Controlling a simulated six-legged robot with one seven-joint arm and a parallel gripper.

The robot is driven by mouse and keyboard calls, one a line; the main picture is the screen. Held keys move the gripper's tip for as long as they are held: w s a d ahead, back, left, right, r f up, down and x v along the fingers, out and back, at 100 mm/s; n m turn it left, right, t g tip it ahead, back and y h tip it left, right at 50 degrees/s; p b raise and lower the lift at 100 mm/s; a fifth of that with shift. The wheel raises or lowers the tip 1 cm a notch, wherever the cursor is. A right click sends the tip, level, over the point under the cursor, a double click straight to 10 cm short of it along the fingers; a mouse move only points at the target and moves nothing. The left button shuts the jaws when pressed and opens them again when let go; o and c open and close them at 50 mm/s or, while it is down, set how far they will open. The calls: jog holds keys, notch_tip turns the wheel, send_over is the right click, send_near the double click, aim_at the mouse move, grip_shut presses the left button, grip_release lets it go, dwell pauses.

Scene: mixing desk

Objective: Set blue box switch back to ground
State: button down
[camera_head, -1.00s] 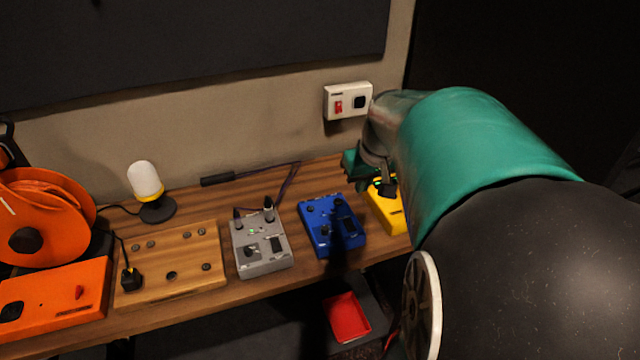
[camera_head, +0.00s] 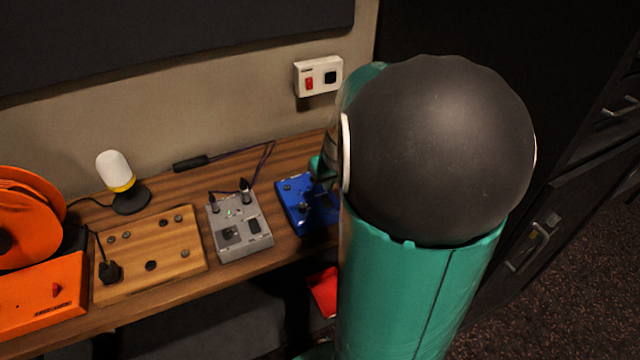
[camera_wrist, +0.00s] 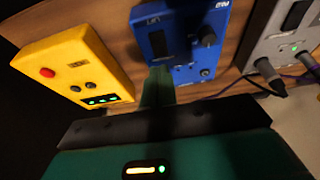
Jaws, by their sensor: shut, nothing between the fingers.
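The blue box (camera_head: 294,204) lies on the wooden desk, its right part hidden by my arm in the head view. In the wrist view the blue box (camera_wrist: 187,72) shows a dark rocker-like switch (camera_wrist: 161,43), a black knob (camera_wrist: 207,39) and small white labels. Which way the switch is set cannot be made out. My gripper (camera_wrist: 158,74) is shut and empty, its green fingertips over the near edge of the blue box, just below the switch in the picture. Whether they touch it cannot be told. In the head view the fingertips are mostly hidden behind my arm.
A grey box (camera_head: 240,232) with plugged cables stands left of the blue box. A yellow box (camera_wrist: 75,68) sits close on its other side. A wooden panel (camera_head: 150,262), lamp (camera_head: 117,175) and orange unit (camera_head: 40,300) are farther left. A wall plate (camera_head: 318,76) is above.

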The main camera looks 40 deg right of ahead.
aim_at(329, 202)
jog(key=shift+w+f, duration=0.15)
jog(key=shift+f, duration=1.6)
jog(key=shift+w+f, duration=0.1)
jog(key=shift+f, duration=0.15)
jog(key=shift+s+a+f, duration=0.1)
jog(key=shift+s+a, duration=0.15)
jog(key=shift+s, duration=0.6)
